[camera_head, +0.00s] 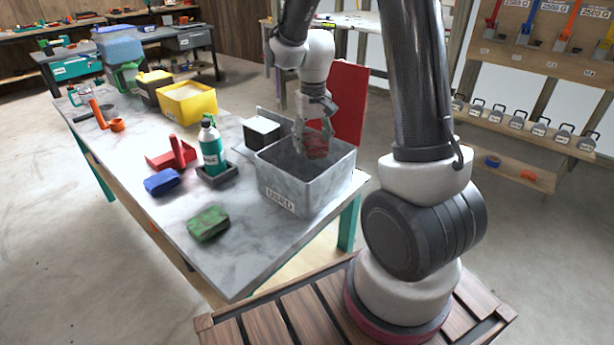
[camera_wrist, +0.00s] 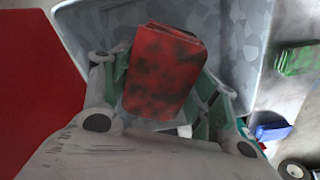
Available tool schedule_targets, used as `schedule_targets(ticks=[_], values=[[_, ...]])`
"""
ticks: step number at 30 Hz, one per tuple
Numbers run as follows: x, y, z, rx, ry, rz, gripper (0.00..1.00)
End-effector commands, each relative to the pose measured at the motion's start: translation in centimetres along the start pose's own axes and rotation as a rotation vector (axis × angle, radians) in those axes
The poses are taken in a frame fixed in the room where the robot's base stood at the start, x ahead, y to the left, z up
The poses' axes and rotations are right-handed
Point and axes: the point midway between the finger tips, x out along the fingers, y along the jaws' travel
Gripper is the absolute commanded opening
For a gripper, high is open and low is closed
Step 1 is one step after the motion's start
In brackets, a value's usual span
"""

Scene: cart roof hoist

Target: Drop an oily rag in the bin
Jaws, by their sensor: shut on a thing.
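A folded red rag with dark oily smudges (camera_wrist: 165,72) is held between the fingers of my gripper (camera_head: 312,140). In the head view the rag (camera_head: 316,149) shows at the gripper's tip, over the opening of the grey metal bin (camera_head: 292,192). The bin has a label on its front and stands at the near right end of the table; its wall also shows in the wrist view (camera_wrist: 100,25). My gripper points down and is shut on the rag. The bin's floor is mostly hidden.
A green rag (camera_head: 208,223) and a blue rag (camera_head: 162,182) lie on the grey tabletop (camera_head: 215,265). A teal spray bottle (camera_head: 211,150) stands in a dark holder left of the bin. A red panel (camera_head: 350,105) rises behind the bin. A yellow bin (camera_head: 188,104) stands farther back.

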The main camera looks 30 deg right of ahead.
Motion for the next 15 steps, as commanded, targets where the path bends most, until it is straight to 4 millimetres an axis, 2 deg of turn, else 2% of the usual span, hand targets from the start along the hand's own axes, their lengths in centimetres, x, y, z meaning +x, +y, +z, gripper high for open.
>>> schedule_targets(ticks=[3, 11, 12, 15], values=[[0.6, 0.01, 0.05, 0.0, -0.001, 0.0, 0.37], [0.73, 0.0, 0.02, 0.0, 0.0, 0.0, 0.37], [0.73, 0.0, 0.02, 0.0, 0.0, 0.0, 0.62], [0.72, 0.0, 0.02, 0.0, 0.0, 0.0, 0.8]])
